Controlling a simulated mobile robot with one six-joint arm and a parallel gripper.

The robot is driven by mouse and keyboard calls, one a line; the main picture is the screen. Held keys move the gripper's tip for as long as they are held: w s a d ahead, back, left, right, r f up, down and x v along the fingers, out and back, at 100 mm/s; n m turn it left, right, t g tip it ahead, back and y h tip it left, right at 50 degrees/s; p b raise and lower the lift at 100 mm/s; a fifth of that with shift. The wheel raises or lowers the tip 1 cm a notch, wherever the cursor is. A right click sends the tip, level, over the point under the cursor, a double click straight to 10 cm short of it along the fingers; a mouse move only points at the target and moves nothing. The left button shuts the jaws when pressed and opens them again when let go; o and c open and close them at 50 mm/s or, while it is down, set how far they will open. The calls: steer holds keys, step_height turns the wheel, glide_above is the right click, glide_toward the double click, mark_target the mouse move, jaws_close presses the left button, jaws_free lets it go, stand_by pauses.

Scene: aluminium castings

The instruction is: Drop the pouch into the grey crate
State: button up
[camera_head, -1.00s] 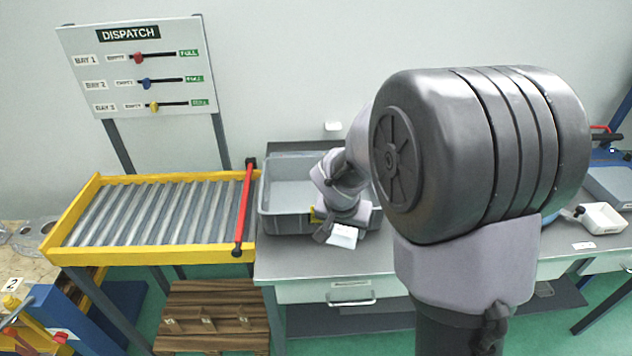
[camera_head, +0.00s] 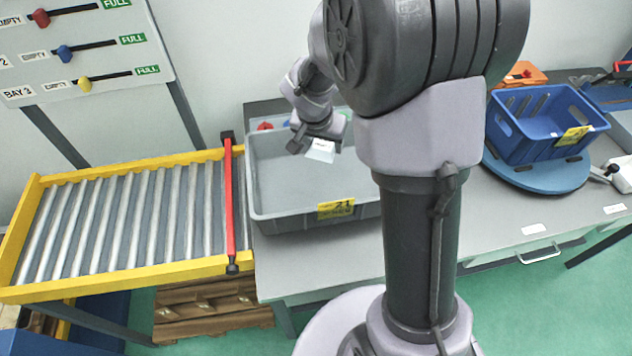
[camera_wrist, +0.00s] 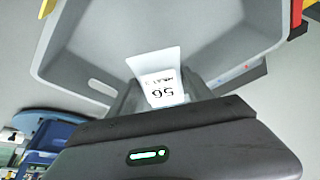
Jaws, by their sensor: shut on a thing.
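The pouch (camera_head: 320,151) is small and white. In the wrist view the pouch (camera_wrist: 164,88) shows dark print reading 56, upside down. My gripper (camera_head: 314,140) is shut on it and holds it over the grey crate (camera_head: 285,224). The crate carries a yellow label and stands on the bench; in the wrist view its grey wall (camera_wrist: 75,75) surrounds the pouch in the picture. The part of the inside floor that shows looks bare. My arm hides the crate's right end in the head view.
A roller conveyor (camera_head: 120,220) with a red bar (camera_head: 230,200) adjoins the crate on the left. A blue crate (camera_head: 545,125) stands on a round blue turntable (camera_head: 540,170) to the right. The bench front (camera_head: 350,262) is clear.

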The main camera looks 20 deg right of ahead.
step_height(320, 180, down, 3)
steer(key=shift+f+b, duration=0.2)
steer(key=shift+b, duration=0.6)
steer(key=shift+w, duration=0.1)
steer(key=o, duration=1.7)
steer(key=shift+r, duration=0.1)
steer(key=p+v, duration=0.5)
steer(key=v, duration=1.2)
steer(key=shift+w+r, duration=0.1)
steer(key=shift+r, duration=0.15)
